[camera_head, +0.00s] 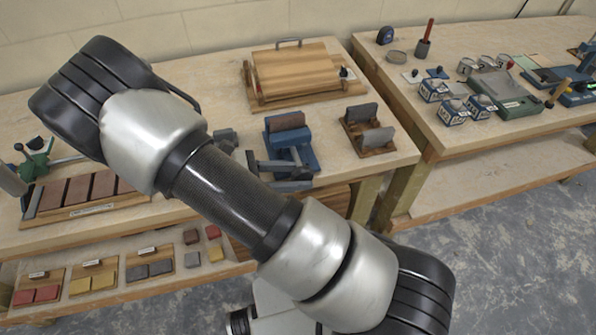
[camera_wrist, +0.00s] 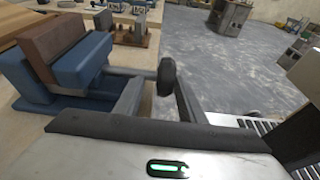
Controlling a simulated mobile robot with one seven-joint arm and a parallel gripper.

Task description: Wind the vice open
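The blue vice (camera_head: 297,155) stands near the front edge of the left bench. In the wrist view the vice (camera_wrist: 85,62) is at the left, with a brown block (camera_wrist: 55,42) upright at its jaws. A grey screw rod (camera_wrist: 130,71) runs from the vice to a dark handle end (camera_wrist: 166,77). My gripper (camera_wrist: 162,88) has its two grey fingers apart, one on either side of this handle end. A gap shows on the left side; contact on the right cannot be told. In the head view my arm hides part of the area beside the vice.
A wooden holder with grey blocks (camera_head: 368,138) stands right of the vice. A wooden press board (camera_head: 295,72) lies behind it. Sample boards (camera_head: 85,192) lie at the left. A second bench (camera_head: 480,150) with small tubs stands right, across a gap.

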